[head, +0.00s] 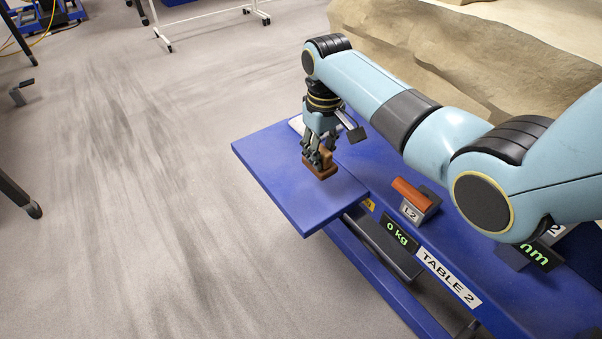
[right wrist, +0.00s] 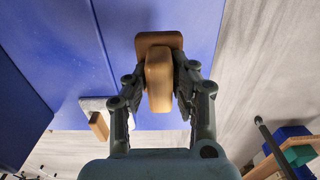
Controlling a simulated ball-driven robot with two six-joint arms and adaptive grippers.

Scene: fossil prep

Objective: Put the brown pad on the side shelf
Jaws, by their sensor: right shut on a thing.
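The brown pad (head: 321,170) is a small block with an upright grip on a flat base. My right gripper (head: 318,155) is shut on its grip, just over the blue side shelf (head: 290,191) in the head view. The pad's base looks very close to the shelf surface; I cannot tell whether it touches. In the right wrist view the brown pad (right wrist: 160,78) sits between both fingers, with the blue shelf (right wrist: 205,20) behind it. My left gripper is out of view.
Blue Table 2 (head: 540,305) joins the shelf and carries a block with an orange-brown top (head: 415,194), a "0 kg" display (head: 401,233) and other items. A large rock (head: 470,50) stands behind. The floor (head: 130,200) to the left is open.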

